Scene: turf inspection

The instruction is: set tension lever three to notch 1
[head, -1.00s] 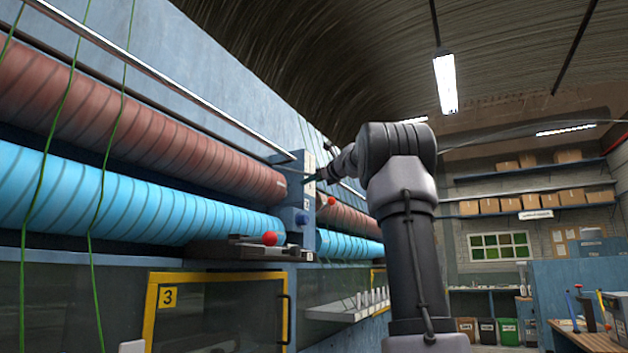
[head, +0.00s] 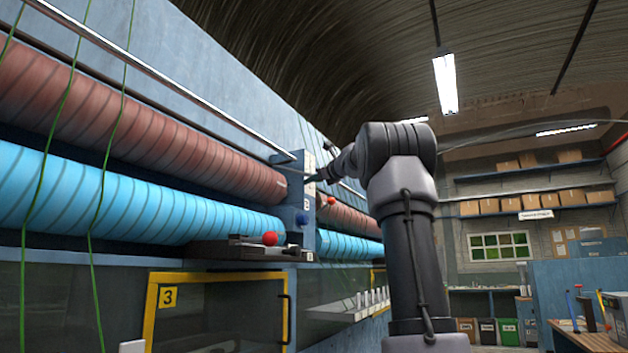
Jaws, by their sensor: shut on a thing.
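My gripper (head: 314,178) is at the end of my raised arm, small and far off, beside the face of a blue post (head: 306,214) on the machine. It is shut on a small part there, too small and covered to make out. A lever with a red ball knob (head: 269,239) sits on a dark bracket (head: 236,251) above the yellow-framed door marked 3 (head: 168,297). Another red knob (head: 331,201) shows just right of the post, below my gripper. No notch marks can be read.
Brown rollers (head: 130,132) and blue rollers (head: 120,200) run along the machine at left. Green yarns (head: 100,200) hang in front of them. A white shelf with several cones (head: 350,307) juts out below the post. A workbench (head: 590,335) stands at right.

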